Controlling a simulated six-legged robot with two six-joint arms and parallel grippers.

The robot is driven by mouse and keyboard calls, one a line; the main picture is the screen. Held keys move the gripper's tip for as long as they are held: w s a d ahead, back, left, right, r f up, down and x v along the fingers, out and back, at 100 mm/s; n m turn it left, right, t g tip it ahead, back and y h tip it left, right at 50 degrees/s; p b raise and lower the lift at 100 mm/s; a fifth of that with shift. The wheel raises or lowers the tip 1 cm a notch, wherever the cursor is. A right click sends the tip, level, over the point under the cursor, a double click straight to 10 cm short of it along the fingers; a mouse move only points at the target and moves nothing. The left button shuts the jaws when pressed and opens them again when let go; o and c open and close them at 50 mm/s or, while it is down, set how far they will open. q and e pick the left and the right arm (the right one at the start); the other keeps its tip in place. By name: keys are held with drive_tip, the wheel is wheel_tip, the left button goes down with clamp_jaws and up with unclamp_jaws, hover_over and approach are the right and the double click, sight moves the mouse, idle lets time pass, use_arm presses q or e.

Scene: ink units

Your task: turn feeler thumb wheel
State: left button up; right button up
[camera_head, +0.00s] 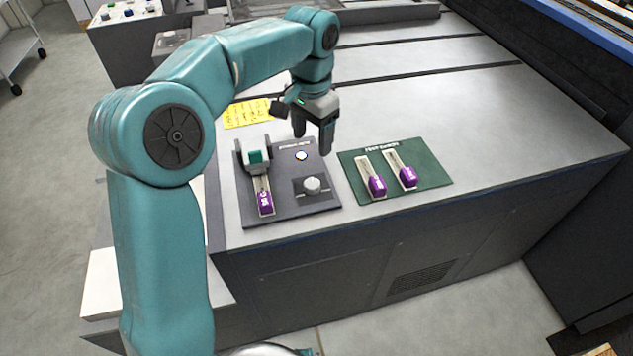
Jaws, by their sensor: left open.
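A dark grey panel (290,205) lies on the left part of the light grey machine top. On it are a round light-grey knob (312,185), which may be the thumb wheel, a small yellowish round button or lamp (301,156), and a holder with a green block (256,158). A purple labelled piece (265,203) sits in a slot below the green block. My left gripper (312,142) is open and empty, pointing down above the panel's back right, behind the knob and apart from it. My right gripper does not show.
A green board (434,178) with two purple-ended strips lies right of the panel. A yellow note (247,113) lies behind the panel. The machine top (480,110) is free to the right. Its front edge (440,203) drops to the floor.

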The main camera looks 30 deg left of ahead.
sight(312, 183)
use_arm(q)
drive_tip(key=f, duration=0.4)
drive_tip(key=f+b, duration=0.1)
drive_tip(key=f, duration=0.8)
drive_tip(key=shift+w+a+b, duration=0.1)
drive_tip(key=shift+a+b, duration=0.15)
drive_tip(key=shift+b, duration=0.1)
drive_tip(key=shift+f, duration=0.45)
drive_tip(key=c, duration=1.1)
drive_tip(key=shift+o, duration=0.2)
drive_tip(key=shift+d+r+m+p, duration=0.1)
drive_tip(key=shift+r+m+p, duration=0.1)
drive_tip(key=shift+m+p, duration=0.7)
drive_tip(key=shift+f+m, duration=0.2)
drive_tip(key=shift+m, duration=1)
drive_tip(key=o, duration=1.1)
drive_tip(key=shift+c, duration=0.2)
